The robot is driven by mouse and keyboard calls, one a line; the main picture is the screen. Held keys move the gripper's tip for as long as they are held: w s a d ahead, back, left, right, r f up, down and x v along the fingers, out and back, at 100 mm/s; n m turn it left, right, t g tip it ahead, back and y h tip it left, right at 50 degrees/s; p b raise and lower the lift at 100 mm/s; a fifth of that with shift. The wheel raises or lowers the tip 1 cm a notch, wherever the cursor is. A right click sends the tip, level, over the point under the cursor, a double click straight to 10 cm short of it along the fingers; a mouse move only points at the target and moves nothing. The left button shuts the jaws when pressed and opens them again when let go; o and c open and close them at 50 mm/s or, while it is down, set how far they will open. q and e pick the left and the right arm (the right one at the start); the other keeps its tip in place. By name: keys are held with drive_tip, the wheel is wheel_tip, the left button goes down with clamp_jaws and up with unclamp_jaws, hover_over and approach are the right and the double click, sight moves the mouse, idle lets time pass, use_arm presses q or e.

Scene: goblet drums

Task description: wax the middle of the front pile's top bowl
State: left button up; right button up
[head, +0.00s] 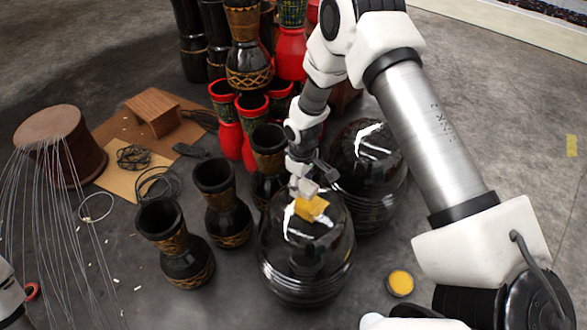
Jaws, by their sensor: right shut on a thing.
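The front pile (285,283) is a stack of glossy black bowls on the floor, just right of the picture's middle. Its top bowl (334,229) is turned upside down, with bright white streaks on its surface. My right gripper (306,190) reaches down over this bowl and is shut on a yellow cloth or pad (312,208). The pad appears to lie against the upper part of the bowl, close to its middle; exact contact is hard to tell. My left gripper is not in view. A small round tin of yellow wax (400,283) stands right of the front pile.
A second pile of black bowls (376,170) stands close behind. Black goblet drums (182,255) stand left of the front pile, with red and black ones behind. Floor at the right is mostly clear.

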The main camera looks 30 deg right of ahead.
sight(301, 183)
drive_tip(key=shift+s+r+p, duration=0.2)
drive_tip(key=shift+r+p, duration=0.15)
drive_tip(key=shift+r, duration=0.4)
wheel_tip(301, 183, up, 2)
drive_tip(key=shift+w+p, duration=0.1)
drive_tip(key=shift+p, duration=0.95)
drive_tip(key=shift+r+p, duration=0.95)
drive_tip(key=shift+r, duration=0.1)
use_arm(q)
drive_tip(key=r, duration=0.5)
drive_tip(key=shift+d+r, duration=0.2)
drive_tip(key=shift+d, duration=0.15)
